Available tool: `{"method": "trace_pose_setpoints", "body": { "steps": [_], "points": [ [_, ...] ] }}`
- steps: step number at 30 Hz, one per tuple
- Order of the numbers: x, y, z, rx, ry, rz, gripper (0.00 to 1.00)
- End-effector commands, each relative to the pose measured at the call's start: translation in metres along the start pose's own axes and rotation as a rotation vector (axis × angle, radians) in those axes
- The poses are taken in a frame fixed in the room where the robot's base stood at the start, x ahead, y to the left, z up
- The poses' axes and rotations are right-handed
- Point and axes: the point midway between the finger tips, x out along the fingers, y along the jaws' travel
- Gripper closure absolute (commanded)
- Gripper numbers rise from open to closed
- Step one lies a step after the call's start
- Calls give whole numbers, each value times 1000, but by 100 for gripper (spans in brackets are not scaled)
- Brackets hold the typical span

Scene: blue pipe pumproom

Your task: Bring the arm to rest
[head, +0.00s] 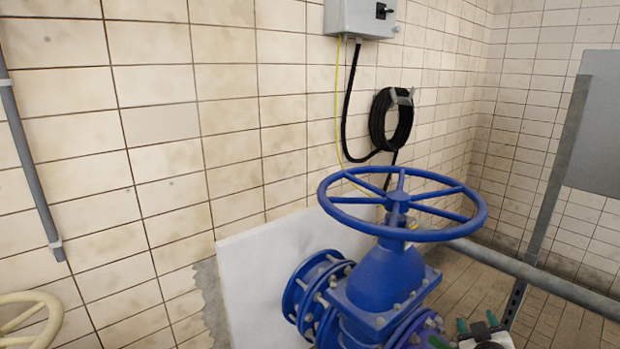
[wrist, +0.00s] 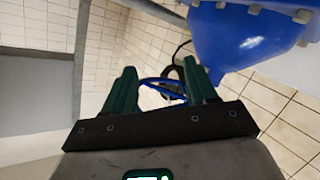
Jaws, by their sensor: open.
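My gripper (wrist: 157,92) shows in the wrist view with its two green fingers apart and nothing between them. In the head view my gripper (head: 462,334) is at the bottom edge, right of the blue valve body (head: 385,280), and only partly in frame. Part of the blue handwheel shows beyond the fingers.
The blue handwheel (head: 340,205) tops the valve, above and left of my gripper. A grey rail (head: 540,278) and an upright post (head: 550,190) with a grey panel (head: 600,130) stand at the right. A coiled black hose (head: 378,120) hangs on the tiled wall.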

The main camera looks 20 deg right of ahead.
Motion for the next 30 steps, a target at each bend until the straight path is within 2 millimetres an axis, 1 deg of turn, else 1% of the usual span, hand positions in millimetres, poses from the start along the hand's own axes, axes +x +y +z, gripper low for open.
{"method": "trace_pose_setpoints", "body": {
  "steps": [1,2,3,5,6,8,9,11,12,13,14,15,18,21,23,24,30],
  "points": [
    [-20,-24,13,23,-73,-59,43],
    [-32,-36,22,36,-120,-92,43],
    [-48,-52,34,49,-185,-137,43],
    [-75,-74,51,61,-280,-207,43],
    [-94,-87,63,64,-344,-256,43],
    [-126,-105,79,61,-441,-332,43],
    [-149,-116,90,52,-506,-384,43],
    [-185,-128,104,31,-602,-460,43],
    [-208,-134,113,13,-663,-509,43],
    [-225,-136,119,-2,-706,-543,43],
    [-241,-139,124,-18,-746,-577,43],
    [-261,-140,130,-42,-796,-617,43],
    [-302,-139,142,-97,-896,-695,43],
    [-327,-136,148,-136,-958,-741,43],
    [-335,-134,150,-149,-978,-756,43],
    [-338,-133,152,-155,-986,-761,43],
    [-338,-133,152,-155,-986,-761,43]
  ]
}}
